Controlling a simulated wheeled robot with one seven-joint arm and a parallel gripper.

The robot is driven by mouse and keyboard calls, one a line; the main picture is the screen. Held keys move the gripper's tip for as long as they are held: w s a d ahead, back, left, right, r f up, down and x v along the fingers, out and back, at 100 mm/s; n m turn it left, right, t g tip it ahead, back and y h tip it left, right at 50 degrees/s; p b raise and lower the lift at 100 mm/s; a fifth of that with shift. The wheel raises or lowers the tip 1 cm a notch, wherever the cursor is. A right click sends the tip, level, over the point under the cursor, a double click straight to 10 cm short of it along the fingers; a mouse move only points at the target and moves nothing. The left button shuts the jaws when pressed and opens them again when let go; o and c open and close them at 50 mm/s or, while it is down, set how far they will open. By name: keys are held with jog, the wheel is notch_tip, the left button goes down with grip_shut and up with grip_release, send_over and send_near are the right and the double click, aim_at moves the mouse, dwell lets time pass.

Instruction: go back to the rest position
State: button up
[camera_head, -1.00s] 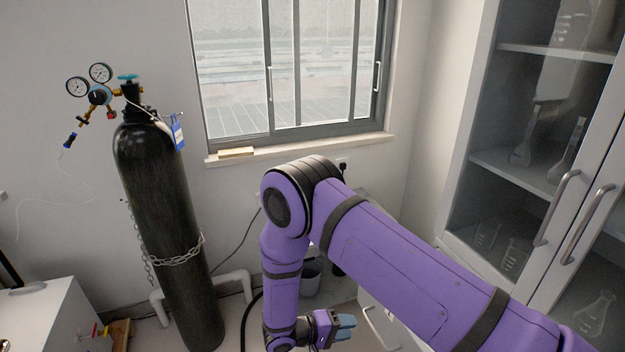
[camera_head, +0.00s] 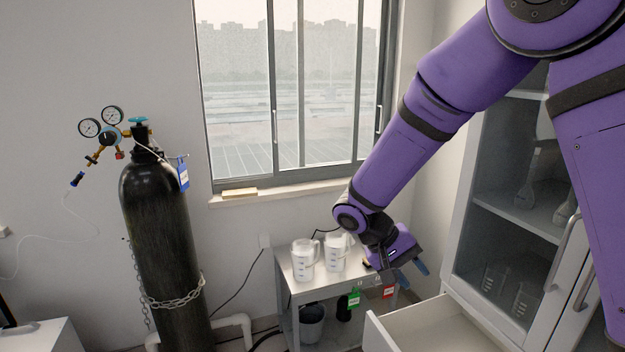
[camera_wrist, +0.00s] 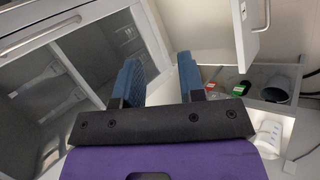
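My purple arm comes down from the upper right in the head view. My gripper (camera_head: 412,273) is beside the right end of a small side table (camera_head: 302,284), above the open drawer. In the wrist view my gripper (camera_wrist: 160,80) shows two blue fingers standing apart. Nothing is between them. The gripper is open and empty.
Two beakers (camera_head: 304,262) (camera_head: 336,254) stand on the side table, left of the gripper. An open white drawer (camera_head: 425,325) juts out below. A glass-door cabinet (camera_head: 520,215) stands right. A black gas cylinder (camera_head: 160,235) with gauges is left. Space before the window is free.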

jog(key=s+d+r+t+y, duration=0.1)
jog(key=s+d+r+y, duration=0.1)
jog(key=s+d+r, duration=0.35)
jog(key=s+d+r+t+y, duration=0.1)
jog(key=s+d+r+y, duration=0.15)
jog(key=r, duration=0.55)
jog(key=s+d+r+t+y, duration=0.1)
jog(key=s+r+t, duration=0.1)
jog(key=s, duration=0.5)
jog(key=s+d+r+t+y, duration=0.1)
jog(key=s+r+t+y, duration=0.1)
jog(key=s, duration=0.5)
notch_tip(320, 180, up, 2)
jog(key=shift+s+d+r+t, duration=0.25)
jog(key=shift+d+t, duration=0.05)
jog(key=shift+t, duration=0.2)
jog(key=shift+y, duration=0.25)
